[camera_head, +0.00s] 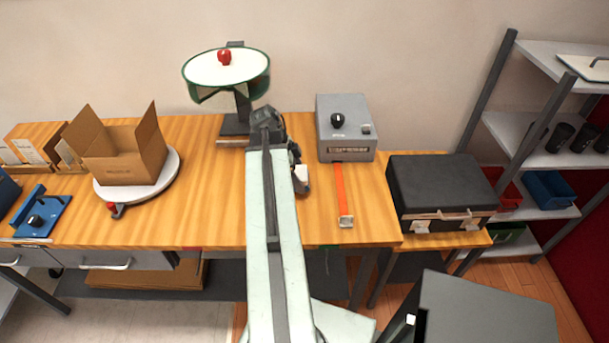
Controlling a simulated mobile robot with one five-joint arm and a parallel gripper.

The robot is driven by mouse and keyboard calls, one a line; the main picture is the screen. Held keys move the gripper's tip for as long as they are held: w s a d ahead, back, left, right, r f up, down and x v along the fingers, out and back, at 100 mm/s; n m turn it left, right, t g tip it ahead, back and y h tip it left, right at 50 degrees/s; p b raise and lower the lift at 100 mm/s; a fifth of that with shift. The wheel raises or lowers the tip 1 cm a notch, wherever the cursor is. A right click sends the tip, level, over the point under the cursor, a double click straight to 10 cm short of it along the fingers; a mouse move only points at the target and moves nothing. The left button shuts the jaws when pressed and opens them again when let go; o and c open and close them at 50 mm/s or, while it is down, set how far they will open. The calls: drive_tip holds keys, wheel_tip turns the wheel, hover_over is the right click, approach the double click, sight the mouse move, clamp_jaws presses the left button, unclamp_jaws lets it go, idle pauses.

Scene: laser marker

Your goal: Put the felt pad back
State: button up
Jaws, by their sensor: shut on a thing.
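My gripper (303,186) is over the wooden bench, just right of my pale arm and left of the orange strap. It is shut on a small pale piece (302,173) that looks like the felt pad. The piece is small and partly covered by the dark jaws, so its shape is unclear. I cannot tell whether it touches the bench. My arm hides part of the bench behind and left of the gripper.
A grey box with a black knob (346,135) stands behind right, with an orange strap (340,188) in front. A green-rimmed round top with a red knob (226,70) is on a stand behind. Left is an open carton (125,155) on a turntable; right, a black case (440,185).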

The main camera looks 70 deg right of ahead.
wheel_tip(320, 180, down, 2)
drive_tip(key=shift+f+b, duration=0.15)
drive_tip(key=shift+b, duration=0.2)
drive_tip(key=shift+s+r, duration=0.15)
drive_tip(key=shift+r, duration=0.1)
drive_tip(key=shift+d+f, duration=0.1)
drive_tip(key=shift+f, duration=0.05)
drive_tip(key=o, duration=1.1)
drive_tip(key=shift+r+p, duration=0.4)
drive_tip(key=shift+p, duration=0.1)
drive_tip(key=p+v, duration=1)
drive_tip(key=v, duration=0.1)
drive_tip(key=shift+w+r+p, duration=0.2)
drive_tip(key=shift+w+p, duration=0.1)
